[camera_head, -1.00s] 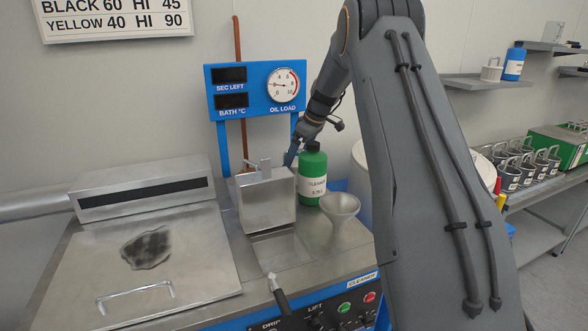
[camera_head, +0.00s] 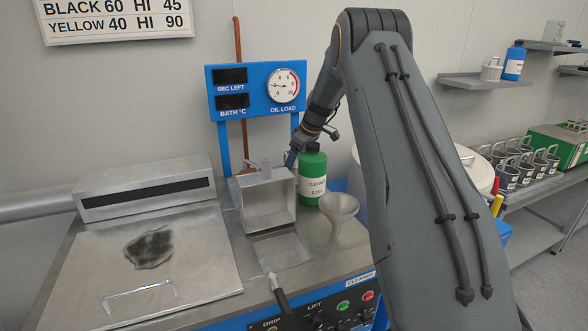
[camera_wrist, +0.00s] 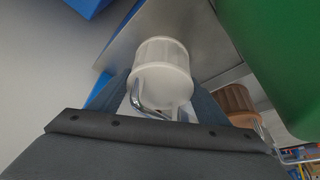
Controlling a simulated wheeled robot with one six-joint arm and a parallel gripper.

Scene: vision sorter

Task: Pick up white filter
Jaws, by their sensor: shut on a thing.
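The white filter (camera_wrist: 162,62) is a pale ribbed cup with a bent metal handle, in the middle of the wrist view. My gripper (camera_wrist: 155,105) is shut on it near the handle, with a grey finger on either side; the exact contact is partly hidden. In the head view my gripper (camera_head: 291,157) points down behind the metal box and beside the green bottle. I cannot make out the white filter there.
A metal box (camera_head: 268,205) stands open at the front, with a green cleaner bottle (camera_head: 313,168) and a funnel (camera_head: 340,212) close to its right. A brown filter (camera_wrist: 232,102) is near the held one. A blue gauge panel (camera_head: 256,88) stands behind.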

